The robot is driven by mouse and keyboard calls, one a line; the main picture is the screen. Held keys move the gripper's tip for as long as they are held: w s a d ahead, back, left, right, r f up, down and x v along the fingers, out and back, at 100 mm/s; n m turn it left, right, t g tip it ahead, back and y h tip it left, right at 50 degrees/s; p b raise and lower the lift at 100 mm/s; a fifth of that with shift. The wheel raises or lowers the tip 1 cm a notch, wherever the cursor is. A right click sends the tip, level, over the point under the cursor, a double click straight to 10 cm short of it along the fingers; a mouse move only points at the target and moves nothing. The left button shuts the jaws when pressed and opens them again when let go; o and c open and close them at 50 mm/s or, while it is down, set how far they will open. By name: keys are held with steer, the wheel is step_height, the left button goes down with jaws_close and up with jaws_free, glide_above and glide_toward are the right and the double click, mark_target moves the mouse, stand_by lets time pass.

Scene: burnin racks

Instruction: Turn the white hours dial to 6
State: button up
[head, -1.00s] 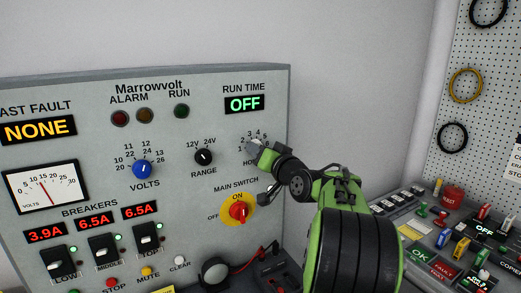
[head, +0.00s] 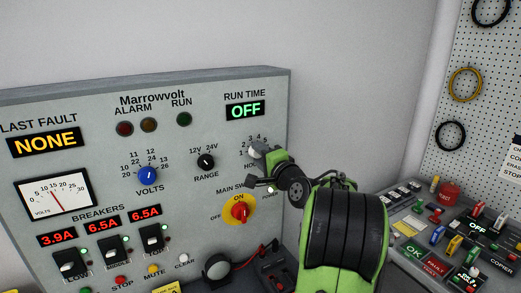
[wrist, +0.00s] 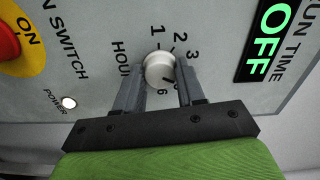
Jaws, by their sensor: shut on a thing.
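Others are hidden behind a finger. A small dark mark shows on the dial's face toward the 6; I cannot tell its exact setting. My gripper (wrist: 160,85) has one finger on each side of the dial and is shut on it. In the head view my gripper (head: 258,153) is at the panel's right side, below the run time display (head: 245,110), which reads OFF.
The black range knob (head: 206,162) and blue volts knob (head: 147,175) are to the left. A second control console (head: 450,235) stands at the right. The wall above the panel is clear.

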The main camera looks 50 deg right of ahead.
steer(key=shift+m+p, duration=5.05)
steer(key=shift+m, duration=1.05)
steer(key=o, duration=1)
steer(key=shift+o, duration=0.2)
